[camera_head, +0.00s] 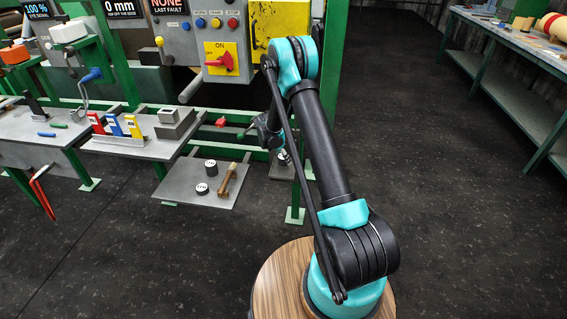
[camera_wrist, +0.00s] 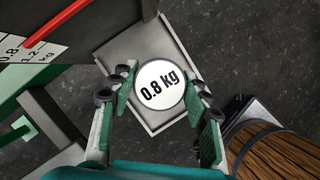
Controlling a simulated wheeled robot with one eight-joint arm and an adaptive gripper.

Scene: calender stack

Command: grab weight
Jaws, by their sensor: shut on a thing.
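A round weight (camera_wrist: 160,85) with a white face marked "0.8 kg" is in the middle of the wrist view. My gripper (camera_wrist: 160,92) is shut on it, with one green-padded finger at each side. Below it is a square grey metal tray (camera_wrist: 128,48) with a raised rim. I cannot tell whether the weight rests on the tray or is held above it. Two more dark weights with white faces (camera_head: 211,167) (camera_head: 202,188) stand on a low grey shelf (camera_head: 178,191).
A wooden-handled mallet (camera_head: 229,180) lies on the low shelf. A dial with a red needle (camera_wrist: 58,20) is close at upper left in the wrist view. Green frame posts (camera_head: 295,214) stand near my arm. The dark floor to the right is clear up to a workbench (camera_head: 515,75).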

